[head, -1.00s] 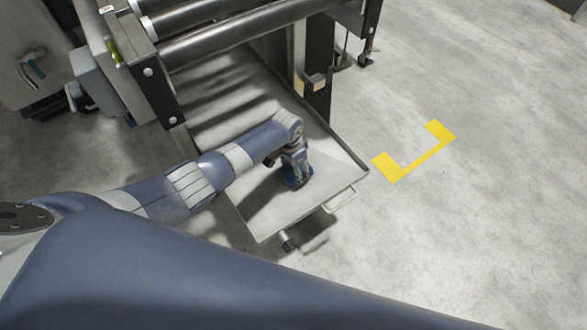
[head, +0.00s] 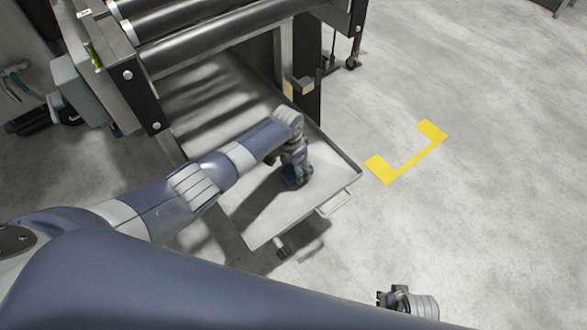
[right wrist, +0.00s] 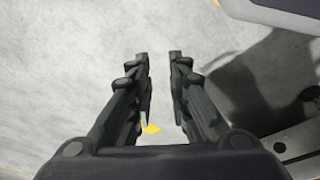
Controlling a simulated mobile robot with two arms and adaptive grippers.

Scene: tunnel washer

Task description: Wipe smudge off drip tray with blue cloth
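The grey metal drip tray (head: 272,222) juts out from under the rollers in the head view. My left gripper (head: 297,180) points down at the tray's front part, near its right side. It seems shut on the blue cloth (head: 294,184), of which only a small bit shows at the fingertips, low at or just above the tray floor. No smudge can be made out; a dark arm shadow lies left of the gripper. My right gripper (head: 383,298) is at the bottom of the head view, off the tray; the right wrist view shows its fingers (right wrist: 158,57) apart and empty.
A handle (head: 335,203) sticks out at the tray's front right. The floor right of it is clear, with a yellow corner mark (head: 408,155).

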